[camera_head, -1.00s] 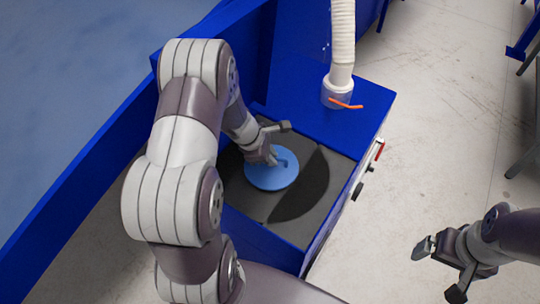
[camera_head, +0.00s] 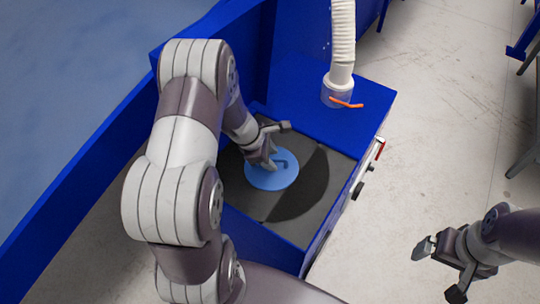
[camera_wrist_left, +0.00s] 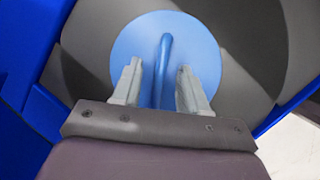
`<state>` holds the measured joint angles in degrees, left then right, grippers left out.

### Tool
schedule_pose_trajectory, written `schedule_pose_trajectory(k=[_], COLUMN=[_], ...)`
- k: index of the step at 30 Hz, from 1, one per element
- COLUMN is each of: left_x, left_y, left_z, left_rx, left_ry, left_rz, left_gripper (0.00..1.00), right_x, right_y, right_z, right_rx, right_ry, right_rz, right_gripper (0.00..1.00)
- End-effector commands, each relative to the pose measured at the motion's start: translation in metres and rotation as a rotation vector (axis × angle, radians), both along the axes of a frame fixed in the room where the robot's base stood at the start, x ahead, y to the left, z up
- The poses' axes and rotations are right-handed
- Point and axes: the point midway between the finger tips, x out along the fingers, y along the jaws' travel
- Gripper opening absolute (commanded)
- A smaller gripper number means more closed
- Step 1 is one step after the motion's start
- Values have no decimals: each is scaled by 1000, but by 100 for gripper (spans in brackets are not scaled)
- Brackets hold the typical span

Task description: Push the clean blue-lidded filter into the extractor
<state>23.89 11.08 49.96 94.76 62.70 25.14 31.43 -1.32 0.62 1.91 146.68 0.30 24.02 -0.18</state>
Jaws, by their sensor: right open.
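The blue round lid (camera_head: 265,180) of the filter lies on the dark top of the extractor (camera_head: 228,187), in the middle of the head view. Its raised bar handle shows clearly in the left wrist view (camera_wrist_left: 163,70). My left gripper (camera_head: 268,165) is over the lid. In the left wrist view its two fingers (camera_wrist_left: 160,85) stand apart, one on each side of the handle, with gaps showing. The filter body under the lid is hidden. My right gripper (camera_head: 437,268) is open and empty over the floor at the lower right.
A ribbed white hose (camera_head: 342,40) rises from the blue housing behind the dark top, with an orange lever (camera_head: 346,104) at its base. A red handle (camera_head: 380,150) is on the housing's right side. A blue wall (camera_head: 80,180) runs along the left.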

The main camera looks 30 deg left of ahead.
Motion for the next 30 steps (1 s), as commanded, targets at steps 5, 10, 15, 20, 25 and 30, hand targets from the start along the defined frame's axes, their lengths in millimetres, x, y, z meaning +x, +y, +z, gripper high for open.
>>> schedule_pose_trajectory(k=[5, 10, 15, 20, 25, 30], left_x=[-4, -19, -34, -40, -42, -43], left_y=[4, 17, 28, 33, 34, 36], left_z=[16, 59, 96, 113, 115, 114], left_rx=[0, 2, 2, 0, 0, 40], left_ry=[-2, -5, -2, -1, 0, -17], left_rz=[0, 3, 2, 2, 0, -77], left_gripper=[43, 43, 43, 43, 43, 43], right_x=[0, 0, 0, 0, 0, 0], right_y=[0, 0, 0, 0, 0, 0], right_z=[5, 16, 23, 25, 25, 25], right_rx=[0, 0, 0, 0, 0, 0], right_ry=[0, 0, 0, 0, 0, 0], right_rz=[0, 0, 0, 0, 0, 0], right_gripper=[96, 96, 96, 96, 96, 96])
